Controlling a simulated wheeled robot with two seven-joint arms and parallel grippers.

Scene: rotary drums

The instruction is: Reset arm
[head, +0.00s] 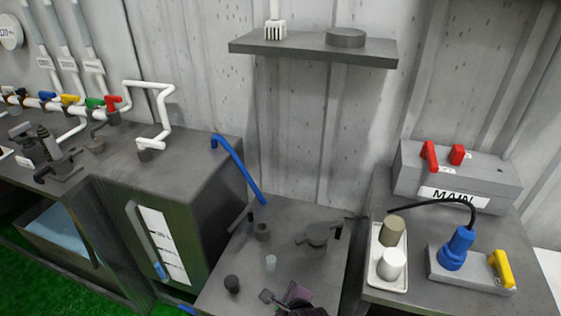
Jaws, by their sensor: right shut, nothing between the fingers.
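My right gripper (272,298) shows at the bottom centre, over the front of the low grey table (215,290). It is dark with a purplish tint, and its fingers look shut and empty. It appears apart from the things on the table, though the exact gap is hard to judge. My left gripper is not in view.
A MAIN switch box (480,180) and blue plug (457,249) stand right. A shelf (310,47) hangs above.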

